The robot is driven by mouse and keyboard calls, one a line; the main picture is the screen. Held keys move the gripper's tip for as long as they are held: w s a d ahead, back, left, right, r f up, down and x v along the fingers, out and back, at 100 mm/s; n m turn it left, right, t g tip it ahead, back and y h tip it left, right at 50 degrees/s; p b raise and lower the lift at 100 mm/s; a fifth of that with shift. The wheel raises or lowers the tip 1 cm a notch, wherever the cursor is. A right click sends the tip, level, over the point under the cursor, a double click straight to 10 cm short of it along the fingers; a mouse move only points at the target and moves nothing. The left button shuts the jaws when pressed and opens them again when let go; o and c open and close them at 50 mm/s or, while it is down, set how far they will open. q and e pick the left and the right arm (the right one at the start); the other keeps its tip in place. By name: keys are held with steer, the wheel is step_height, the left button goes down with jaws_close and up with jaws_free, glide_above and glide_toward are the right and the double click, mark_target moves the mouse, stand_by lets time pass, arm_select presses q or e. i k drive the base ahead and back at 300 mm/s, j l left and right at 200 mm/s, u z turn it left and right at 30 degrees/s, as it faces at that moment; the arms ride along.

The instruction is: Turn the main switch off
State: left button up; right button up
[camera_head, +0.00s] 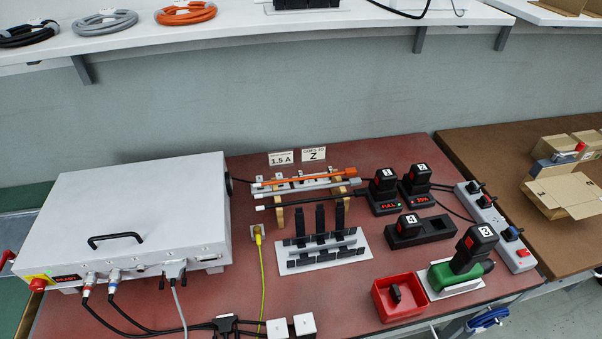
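A large light-grey control box (135,205) with a black handle lies on the left of the red-topped table. At its front left corner a red knob (38,284) sits on a yellow plate, beside a small panel (66,278) with red lettering. This knob may be the main switch; its position cannot be read. A white power strip (503,236) at the right edge of the table has a small red part (524,253) at its near end, possibly another switch. Neither of my grippers shows in the head view.
Cables run from the box's front. A rack with rods (305,183), a black-slotted holder (325,252), chargers with numbered batteries (384,187), a green tool (462,265) and a red bin (398,314) fill the table's right. Bare red tabletop (215,300) lies near the box's front.

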mark_target(36, 284)
steer(key=u, duration=2)
